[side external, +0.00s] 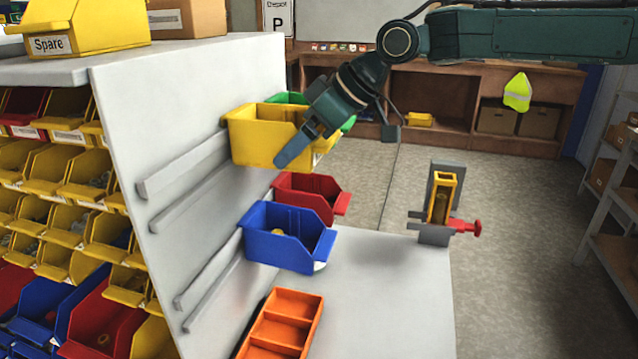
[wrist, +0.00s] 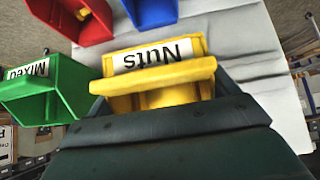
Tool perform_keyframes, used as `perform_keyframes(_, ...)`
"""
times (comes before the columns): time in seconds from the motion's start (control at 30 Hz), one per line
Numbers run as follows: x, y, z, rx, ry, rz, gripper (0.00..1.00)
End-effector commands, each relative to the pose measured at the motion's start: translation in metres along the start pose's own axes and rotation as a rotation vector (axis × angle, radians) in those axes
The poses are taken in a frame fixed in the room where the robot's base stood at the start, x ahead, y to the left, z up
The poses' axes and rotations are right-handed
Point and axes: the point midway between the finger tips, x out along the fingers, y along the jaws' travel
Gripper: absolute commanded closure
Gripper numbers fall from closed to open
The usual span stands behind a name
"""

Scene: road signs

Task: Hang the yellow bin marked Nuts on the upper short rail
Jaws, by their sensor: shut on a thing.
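The yellow bin (side external: 262,138) is held up beside the far end of the grey upright panel, roughly level with the upper rails. Its Nuts label shows in the wrist view (wrist: 155,55). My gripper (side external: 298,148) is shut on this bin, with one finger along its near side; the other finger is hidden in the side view. The upper rail (side external: 180,168) runs along the panel, with a second bar (side external: 190,195) just below it. The bin covers their far ends. I cannot tell whether the bin's back touches a rail.
A green bin (wrist: 45,95) marked Mixed is close beside the yellow bin. A red bin (side external: 310,195) and a blue bin (side external: 285,240) are lower down by the panel.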

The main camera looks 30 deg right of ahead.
Motion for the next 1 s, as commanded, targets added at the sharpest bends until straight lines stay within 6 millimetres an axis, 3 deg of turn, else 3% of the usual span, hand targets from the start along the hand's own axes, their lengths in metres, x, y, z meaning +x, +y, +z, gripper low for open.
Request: perform_keyframes(1.0,0.0084,-0.0001,0.0077,-0.001,0.001,0.0,0.38)
